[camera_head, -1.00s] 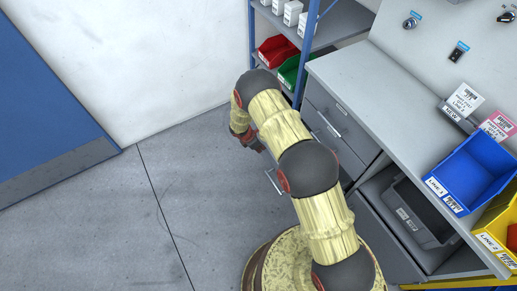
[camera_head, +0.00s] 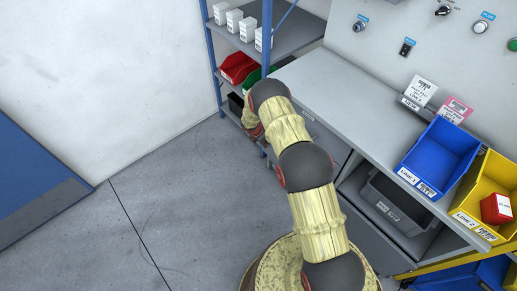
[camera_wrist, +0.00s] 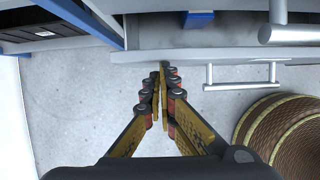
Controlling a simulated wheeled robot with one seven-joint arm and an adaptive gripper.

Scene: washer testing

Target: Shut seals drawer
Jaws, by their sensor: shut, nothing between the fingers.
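The drawer unit (camera_head: 326,143) stands under the workbench in the head view, partly hidden by my arm. In the wrist view, a drawer front (camera_wrist: 225,58) with a bar handle (camera_wrist: 240,76) sticks out a little below an upper drawer with a thicker handle (camera_wrist: 290,34). A strip of grey interior (camera_wrist: 205,38) shows behind that front. I cannot read a label that says which is the seals drawer. My gripper (camera_wrist: 161,66) is shut and empty, its fingertips at the left part of the protruding front. Contact is not certain. In the head view it is mostly hidden behind my arm.
A blue-post shelf (camera_head: 267,40) with red (camera_head: 237,68) and green bins stands left of the drawers. The workbench (camera_head: 345,100) carries a blue bin (camera_head: 440,157) and a yellow bin (camera_head: 485,190). A grey crate (camera_head: 395,206) sits below. Floor to the left is clear.

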